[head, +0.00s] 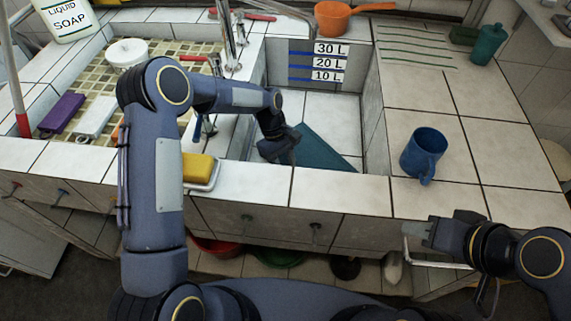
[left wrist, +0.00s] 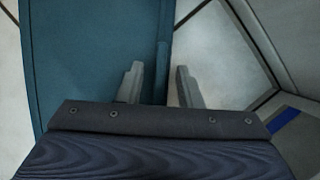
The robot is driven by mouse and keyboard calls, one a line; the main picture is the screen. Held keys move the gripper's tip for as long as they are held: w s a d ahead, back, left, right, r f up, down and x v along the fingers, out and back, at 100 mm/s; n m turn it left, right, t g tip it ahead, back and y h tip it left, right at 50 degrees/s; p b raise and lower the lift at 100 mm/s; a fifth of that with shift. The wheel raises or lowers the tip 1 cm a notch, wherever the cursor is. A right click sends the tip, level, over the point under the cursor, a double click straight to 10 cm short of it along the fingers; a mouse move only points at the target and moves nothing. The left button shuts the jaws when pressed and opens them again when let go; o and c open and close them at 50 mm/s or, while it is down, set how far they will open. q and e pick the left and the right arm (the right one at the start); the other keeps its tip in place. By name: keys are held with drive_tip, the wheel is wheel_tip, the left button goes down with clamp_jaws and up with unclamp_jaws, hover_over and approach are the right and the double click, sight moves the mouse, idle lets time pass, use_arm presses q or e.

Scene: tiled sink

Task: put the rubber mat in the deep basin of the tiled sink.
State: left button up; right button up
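The rubber mat (head: 324,152) is a flat teal sheet in the deep basin (head: 325,108) of the tiled sink, partly hidden by my left gripper and the front wall. I cannot tell whether all of it lies flat on the basin floor. My left gripper (head: 295,137) is down in the basin at the mat's left end. In the left wrist view the fingers (left wrist: 158,84) are apart, one over the mat (left wrist: 90,60) and one beyond its edge, with no clear grip on it. My right gripper (head: 420,236) is outside the sink at the front right; its fingers are unclear.
A blue mug (head: 423,152) stands on the right counter. A yellow sponge (head: 198,167) rests on the front ledge left of the basin. A faucet (head: 229,40) stands behind my left arm. A white bar (head: 438,264) is by my right gripper.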

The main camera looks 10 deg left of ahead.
use_arm(q)
drive_tip(key=p+v, duration=0.1)
drive_tip(key=v, duration=1.1)
drive_tip(key=shift+d, duration=0.1)
